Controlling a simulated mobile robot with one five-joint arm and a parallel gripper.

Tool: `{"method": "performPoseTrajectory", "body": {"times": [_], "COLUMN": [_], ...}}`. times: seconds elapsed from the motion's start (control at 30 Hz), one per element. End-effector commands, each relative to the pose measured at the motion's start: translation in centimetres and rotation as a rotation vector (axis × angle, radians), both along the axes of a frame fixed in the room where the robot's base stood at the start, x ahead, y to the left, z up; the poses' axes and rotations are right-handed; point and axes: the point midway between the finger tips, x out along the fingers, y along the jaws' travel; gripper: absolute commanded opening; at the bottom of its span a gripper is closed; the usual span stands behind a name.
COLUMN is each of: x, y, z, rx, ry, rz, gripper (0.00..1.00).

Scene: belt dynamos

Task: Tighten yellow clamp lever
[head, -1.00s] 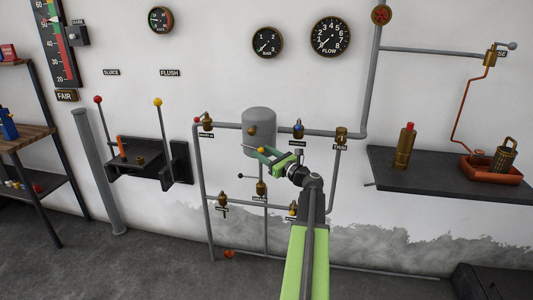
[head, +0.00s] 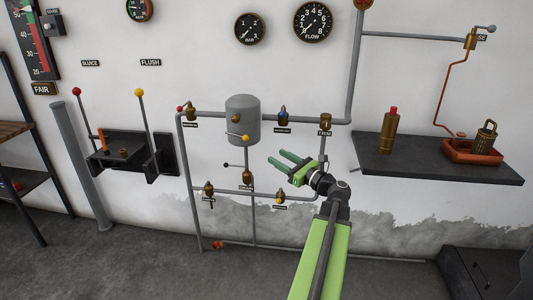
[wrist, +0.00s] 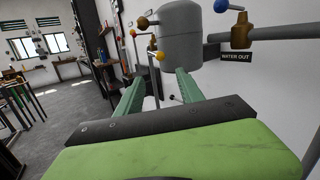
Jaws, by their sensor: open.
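A short lever with a yellow ball (head: 245,138) shows at the lower front of the grey tank (head: 243,108). Its yellow ball also shows in the wrist view (wrist: 160,55), beyond my fingers, below a brass knob (wrist: 144,22) on the tank. A longer lever with a yellow ball (head: 140,92) stands upright on the bracket under the FLUSH sign. My gripper (head: 277,157) is open and empty, to the right of and slightly below the short lever's ball, apart from it. In the wrist view nothing is between my fingers (wrist: 158,75).
Grey pipes with brass valves surround the tank, including a blue-knobbed valve (head: 283,114). A dark lever with a black ball (head: 226,165) sticks out below the tank. A dark shelf (head: 440,164) with brass items is at right. The grey floor (head: 120,262) in front is open.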

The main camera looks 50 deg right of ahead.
Motion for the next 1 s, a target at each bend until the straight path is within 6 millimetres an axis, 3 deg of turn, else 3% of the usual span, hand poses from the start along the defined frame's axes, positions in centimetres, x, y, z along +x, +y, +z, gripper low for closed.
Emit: {"method": "performPoseTrajectory", "body": {"times": [0.13,0.4,0.5,0.57,0.67,0.77,0.8,0.9,1.0], "x": [-1.5,-1.7,-1.2,0.3,5.5,12.0,14.1,17.3,18.3], "y": [0.2,0.2,0.5,1.8,6.9,15.7,19.7,29.3,38.0], "z": [-0.2,-0.2,-0.3,-1.0,-3.6,-8.1,-10.1,-14.9,-19.1], "rx": [0.0,0.0,-0.008,-0.039,-0.178,-0.43,-0.552,-0.865,-1.191], "ry": [0.0,0.0,0.008,0.039,0.15,0.304,0.359,0.458,0.502], "rz": [0.0,0.001,0.008,0.04,0.162,0.378,0.483,0.755,1.043], "gripper": [0.45,0.45,0.34,0.26,0.13,0.0,0.0,0.0,0.0]}}
